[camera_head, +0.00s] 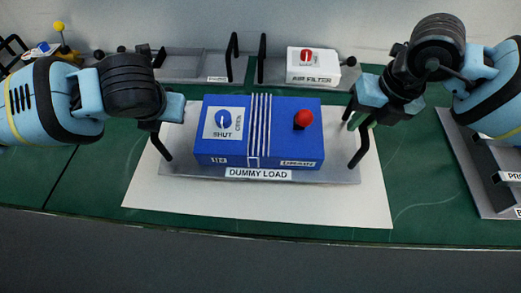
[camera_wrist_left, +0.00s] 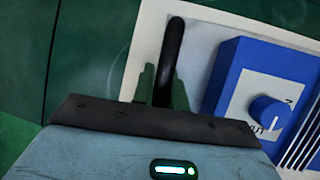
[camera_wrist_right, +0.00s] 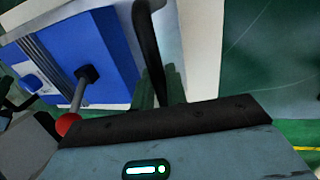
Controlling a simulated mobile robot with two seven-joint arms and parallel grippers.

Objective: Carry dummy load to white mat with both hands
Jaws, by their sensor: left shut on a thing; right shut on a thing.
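The dummy load is a blue box (camera_head: 215,158) with a "SHUT/OPEN" knob and a red knob, on a grey base plate (camera_head: 190,172). It is upright over the white mat (camera_head: 370,205), within its edges; I cannot tell whether the plate touches the mat. My left gripper (camera_head: 158,125) is shut on the left black handle (camera_head: 162,148), which also shows in the left wrist view (camera_wrist_left: 174,42). My right gripper (camera_head: 364,112) is shut on the right black handle (camera_head: 359,152), also in the right wrist view (camera_wrist_right: 145,35). The fingertips are partly hidden in the head view.
An air filter unit (camera_head: 313,77) on a grey plate with black handles stands behind, close to the wall. Another grey plate (camera_head: 195,66) is at the back left. A grey unit (camera_head: 480,180) stands at the right. The green bench (camera_head: 90,185) is clear at the front left.

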